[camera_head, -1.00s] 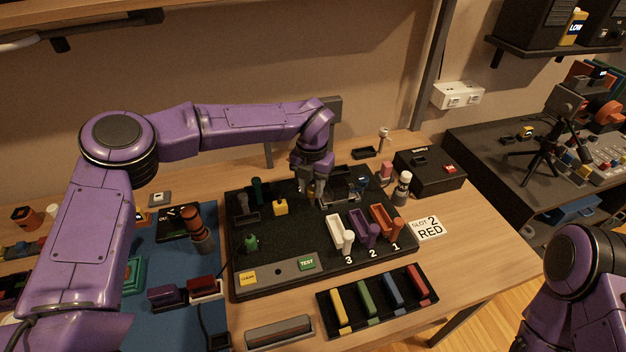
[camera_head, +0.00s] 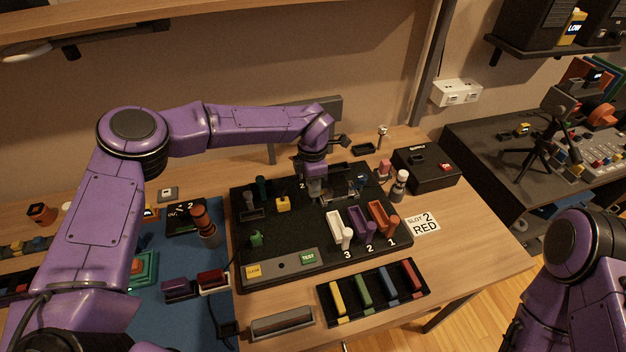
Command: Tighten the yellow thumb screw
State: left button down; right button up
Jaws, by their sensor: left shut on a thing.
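My left gripper (camera_head: 314,190) points down at the middle back of the black board (camera_head: 290,240). It is shut on a small part there, which its fingers mostly hide, so I cannot tell whether this is the yellow thumb screw. A small yellow piece (camera_head: 283,204) stands on the board just left of the gripper, apart from it. A clear-looking fixture (camera_head: 343,190) is close to the right of the fingers. My right arm shows at the lower right, but its gripper is out of view.
White, purple and red holders (camera_head: 380,216) stand at the board's right front. A tray (camera_head: 375,318) of coloured bars lies in front. A black box (camera_head: 427,168) and a card reading SLOT 2 RED (camera_head: 423,223) are to the right. A blue mat (camera_head: 180,315) lies left.

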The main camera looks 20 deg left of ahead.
pick_arm(q)
jog(key=shift+w+r+m+p, duration=0.1)
jog(key=shift+m+p, duration=0.25)
jog(key=shift+m, duration=0.75)
jog(key=c, duration=1)
grip_release()
jog(key=shift+o, duration=0.9)
jog(key=shift+d, duration=0.1)
jog(key=shift+r, duration=0.25)
notch_tip(320, 180, up, 10)
jog(key=b, duration=0.2)
jog(key=shift+f+b, duration=0.15)
jog(key=shift+b, duration=0.2)
